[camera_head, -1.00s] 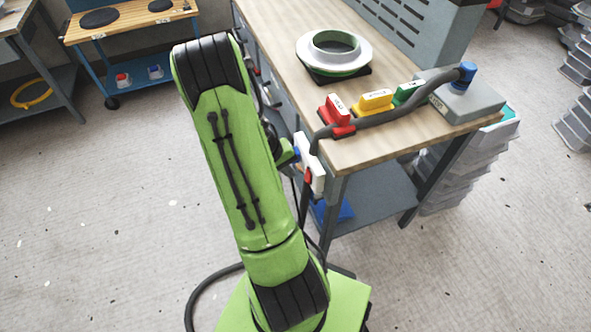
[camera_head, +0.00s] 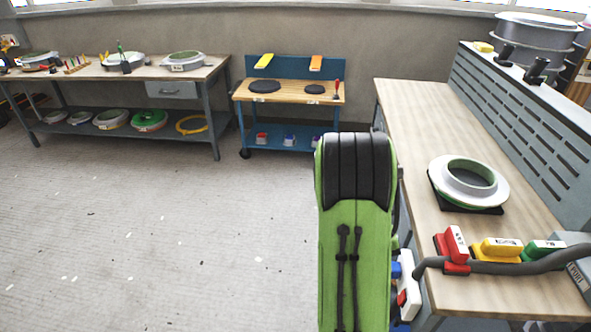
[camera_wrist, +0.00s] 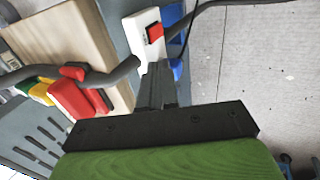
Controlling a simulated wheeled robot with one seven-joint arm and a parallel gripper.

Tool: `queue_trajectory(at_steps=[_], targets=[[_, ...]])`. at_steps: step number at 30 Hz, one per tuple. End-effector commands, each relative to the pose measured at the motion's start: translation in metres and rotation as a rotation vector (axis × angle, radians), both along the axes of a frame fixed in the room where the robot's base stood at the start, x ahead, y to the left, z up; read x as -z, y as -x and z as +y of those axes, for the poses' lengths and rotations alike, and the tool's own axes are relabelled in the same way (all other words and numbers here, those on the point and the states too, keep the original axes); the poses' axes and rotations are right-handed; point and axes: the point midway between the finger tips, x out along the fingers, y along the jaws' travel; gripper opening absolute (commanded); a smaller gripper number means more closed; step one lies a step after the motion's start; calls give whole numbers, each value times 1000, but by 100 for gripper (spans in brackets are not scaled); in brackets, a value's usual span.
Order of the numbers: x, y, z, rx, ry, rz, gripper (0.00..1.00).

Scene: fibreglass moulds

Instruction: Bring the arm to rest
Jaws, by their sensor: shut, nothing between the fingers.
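My green arm (camera_head: 357,230) stands upright in the head view, in front of the left edge of the wooden-topped workbench (camera_head: 420,125). In the head view my gripper is hidden behind the arm. In the wrist view my gripper (camera_wrist: 157,82) shows its dark fingers together with nothing between them. Beyond the fingertips is a white box with a red switch (camera_wrist: 155,32) at the bench's end. It also shows in the head view (camera_head: 409,285), close to my arm. I cannot tell whether the fingers touch it.
On the workbench are a ring mould (camera_head: 468,182), red (camera_head: 453,245), yellow (camera_head: 497,250) and green (camera_head: 542,250) blocks, and a grey hose (camera_head: 500,268). A blue cart (camera_head: 290,68) and a long table (camera_head: 120,72) stand at the back. The left floor is clear.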

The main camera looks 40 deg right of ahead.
Motion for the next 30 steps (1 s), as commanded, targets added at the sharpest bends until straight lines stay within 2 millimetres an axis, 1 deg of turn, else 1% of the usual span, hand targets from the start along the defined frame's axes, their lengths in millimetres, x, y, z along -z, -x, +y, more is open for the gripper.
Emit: queue_trajectory(at_steps=[5, 7, 8, 11, 12, 13, 14, 15, 16, 17, 18, 19, 21, 24, 27, 30], targets=[[0, -1, 0, -1, 0, -1, 0], [-8, -8, 7, -17, -2, -24, 0], [-16, -14, 13, -33, -2, -44, 0], [-56, -44, 52, -125, -22, -158, 0], [-76, -55, 75, -177, -36, -213, 0], [-90, -62, 93, -218, -48, -252, 0], [-104, -66, 111, -259, -62, -289, 0], [-120, -70, 136, -318, -79, -334, 0], [-133, -71, 153, -362, -91, -368, 0], [-144, -70, 172, -408, -105, -400, 0], [-158, -66, 195, -471, -122, -439, 0], [-168, -62, 212, -519, -135, -467, 0], [-187, -47, 247, -628, -162, -527, 0], [-203, -23, 284, -760, -189, -587, 0], [-208, -6, 303, -841, -203, -617, 0], [-209, 1, 309, -868, -209, -627, 0]])
